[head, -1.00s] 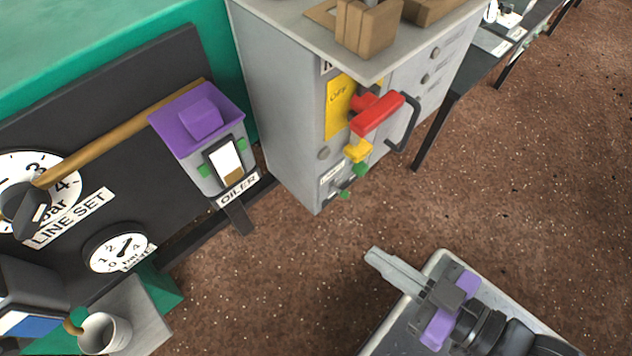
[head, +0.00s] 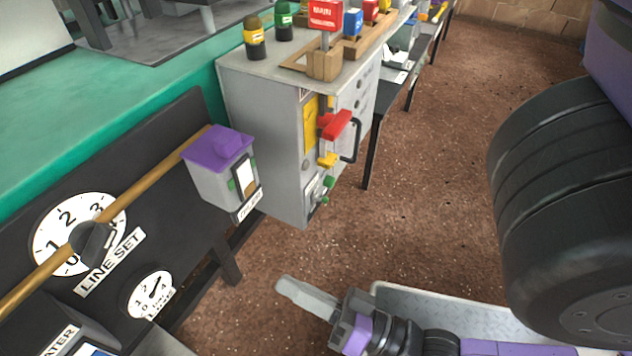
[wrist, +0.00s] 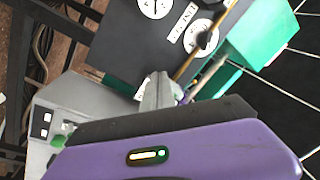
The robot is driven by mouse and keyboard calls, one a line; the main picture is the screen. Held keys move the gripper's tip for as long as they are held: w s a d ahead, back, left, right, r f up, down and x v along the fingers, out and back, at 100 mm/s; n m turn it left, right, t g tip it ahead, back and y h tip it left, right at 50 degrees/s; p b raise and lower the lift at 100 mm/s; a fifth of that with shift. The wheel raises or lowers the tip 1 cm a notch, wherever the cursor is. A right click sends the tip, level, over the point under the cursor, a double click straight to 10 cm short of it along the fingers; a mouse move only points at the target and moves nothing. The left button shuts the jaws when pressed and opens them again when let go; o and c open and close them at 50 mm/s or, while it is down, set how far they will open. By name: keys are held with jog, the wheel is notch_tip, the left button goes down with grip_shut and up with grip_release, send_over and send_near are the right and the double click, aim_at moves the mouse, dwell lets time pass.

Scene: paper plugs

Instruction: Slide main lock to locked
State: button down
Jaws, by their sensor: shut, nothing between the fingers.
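The grey cabinet (head: 262,140) stands at upper middle in the head view. Its front has a red lever handle (head: 337,124) over a yellow plate (head: 310,122). A small yellow tab (head: 328,160) sits below the handle, with green knobs (head: 328,182) lower down. Which part is the main lock, and its position, I cannot read from here. My gripper (head: 284,287) is shut and empty, low over the floor in front of the cabinet and well apart from it. Its fingers also show in the wrist view (wrist: 157,90).
A purple-topped oiler box (head: 212,182) and a dark panel with a large dial (head: 65,225) stand left of the cabinet. Wooden racks and a red sign (head: 325,14) stand on the cabinet top. A black-legged table (head: 371,150) is behind it. Open brown floor (head: 430,230) lies to its right.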

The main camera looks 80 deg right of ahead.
jog(key=w+d+f+n+g+h+p, duration=0.2)
jog(key=d+n+g+h+p, duration=0.1)
jog(key=d+n+g+h, duration=0.75)
jog(key=w+d+f+n+g+h+p, duration=0.25)
jog(key=d+n+g+h, duration=0.4)
jog(key=n+g, duration=0.85)
jog(key=s+d+r+t, duration=0.1)
jog(key=s+d+r, duration=0.1)
jog(key=d, duration=0.7)
jog(key=shift+s+d+r+y, duration=0.15)
jog(key=shift+s+d+y, duration=0.2)
jog(key=shift+s, duration=0.2)
jog(key=shift+n+t, duration=0.25)
